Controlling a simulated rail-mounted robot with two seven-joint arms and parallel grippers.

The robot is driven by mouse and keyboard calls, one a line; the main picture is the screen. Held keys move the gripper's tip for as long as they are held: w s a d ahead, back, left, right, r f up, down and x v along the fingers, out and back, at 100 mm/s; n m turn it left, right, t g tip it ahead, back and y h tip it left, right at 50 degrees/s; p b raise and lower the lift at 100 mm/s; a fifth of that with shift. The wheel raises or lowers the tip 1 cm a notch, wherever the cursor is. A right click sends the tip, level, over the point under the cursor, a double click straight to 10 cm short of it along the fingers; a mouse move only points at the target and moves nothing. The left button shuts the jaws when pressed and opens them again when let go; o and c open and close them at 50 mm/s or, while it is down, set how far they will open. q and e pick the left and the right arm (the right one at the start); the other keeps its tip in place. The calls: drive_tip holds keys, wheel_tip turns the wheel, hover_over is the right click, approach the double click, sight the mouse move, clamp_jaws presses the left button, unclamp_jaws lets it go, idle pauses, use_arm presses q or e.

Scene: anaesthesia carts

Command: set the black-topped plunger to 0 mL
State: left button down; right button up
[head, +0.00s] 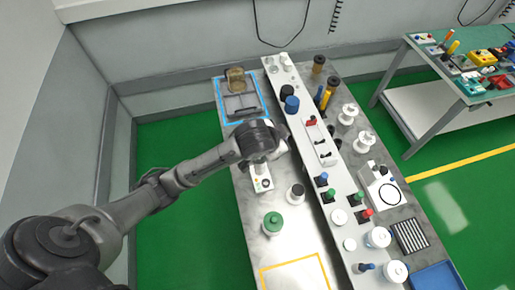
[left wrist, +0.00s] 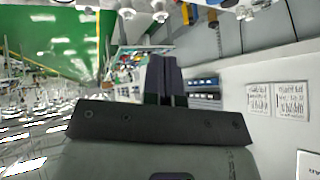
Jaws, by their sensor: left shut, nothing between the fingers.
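A white cylinder with a black top (head: 296,192) stands upright on the grey bench in the head view. I cannot make out a scale on it, nor tell for sure that it is the plunger. My left arm reaches in from the left, and its dark wrist hangs over the bench, up and left of this cylinder and apart from it in the picture. My left gripper's fingers (left wrist: 167,78) are together and empty in the left wrist view; the head view does not show them clearly. A small white device (head: 262,180) sits just below the wrist, partly hidden. My right gripper is not in view.
A raised white shelf (head: 345,205) with several coloured knobs runs along the right. A blue-edged tray (head: 219,98) lies at the back. A yellow-outlined area (head: 297,275) in front is clear.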

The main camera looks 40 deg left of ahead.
use_arm(q)
drive_tip(key=w+a+f+n+g+b, duration=0.2)
drive_tip(key=w+a+n+g, duration=0.1)
drive_tip(key=a+n, duration=0.2)
drive_tip(key=w+a+f+n+g+b, duration=0.1)
drive_tip(key=w+a+f+n+g, duration=0.2)
drive_tip(key=a+n, duration=0.3)
drive_tip(key=f+n, duration=0.1)
drive_tip(key=f, duration=0.4)
drive_tip(key=s+f+n+g+p, duration=0.1)
drive_tip(key=f+n, duration=0.1)
drive_tip(key=f, duration=0.3)
drive_tip(key=f+n+g, duration=0.1)
drive_tip(key=f, duration=0.4)
drive_tip(key=shift+s+f+p, duration=0.2)
drive_tip(key=shift+s+p, duration=0.05)
drive_tip(key=shift+p, duration=0.15)
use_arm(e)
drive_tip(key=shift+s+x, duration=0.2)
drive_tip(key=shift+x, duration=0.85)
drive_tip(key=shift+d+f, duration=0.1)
